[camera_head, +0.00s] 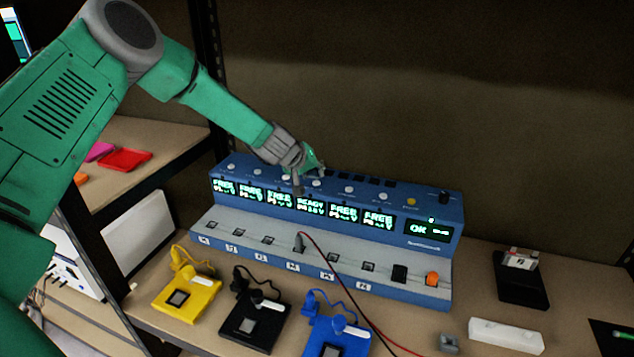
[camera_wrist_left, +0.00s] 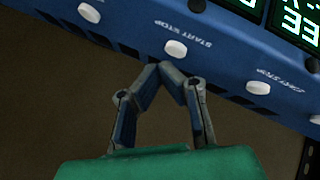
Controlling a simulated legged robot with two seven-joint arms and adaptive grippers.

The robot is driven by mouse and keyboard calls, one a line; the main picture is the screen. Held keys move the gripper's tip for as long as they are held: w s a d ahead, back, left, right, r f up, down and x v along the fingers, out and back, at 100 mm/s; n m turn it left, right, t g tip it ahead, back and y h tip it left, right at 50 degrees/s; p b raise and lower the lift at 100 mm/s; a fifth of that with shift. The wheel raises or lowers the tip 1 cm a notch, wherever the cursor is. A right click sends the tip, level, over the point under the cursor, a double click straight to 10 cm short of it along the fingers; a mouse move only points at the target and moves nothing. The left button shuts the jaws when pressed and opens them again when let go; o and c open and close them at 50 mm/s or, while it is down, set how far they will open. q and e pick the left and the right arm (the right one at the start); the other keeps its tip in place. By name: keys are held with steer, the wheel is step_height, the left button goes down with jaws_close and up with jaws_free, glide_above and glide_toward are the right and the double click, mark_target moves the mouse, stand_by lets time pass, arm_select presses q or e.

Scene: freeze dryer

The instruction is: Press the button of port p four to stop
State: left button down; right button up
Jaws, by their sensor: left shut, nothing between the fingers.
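The blue charging-style station (camera_head: 335,215) has a row of small screens; the fourth from the left (camera_head: 311,206) reads READY and the other port screens read FREE. White start/stop buttons line its top, and the one by the READY screen (camera_head: 317,182) is beside my gripper. My left gripper (camera_head: 298,188) is shut and empty, reaching down over the top of the station. In the left wrist view the closed fingertips (camera_wrist_left: 172,68) are just short of a white START STOP button (camera_wrist_left: 175,48); contact cannot be told. My right gripper is out of view.
A grey plug (camera_head: 299,242) with a red cable sits in the fourth socket. Yellow (camera_head: 190,300), black (camera_head: 252,325) and blue (camera_head: 338,340) modules lie in front. A white bar (camera_head: 506,336) and a black holder (camera_head: 520,282) are at right. A dark wall stands behind.

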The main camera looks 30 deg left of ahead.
mark_target(317, 182)
arm_select(q)
steer(key=shift+r+p, duration=2.5)
steer(key=shift+r, duration=0.55)
steer(key=shift+f, duration=0.1)
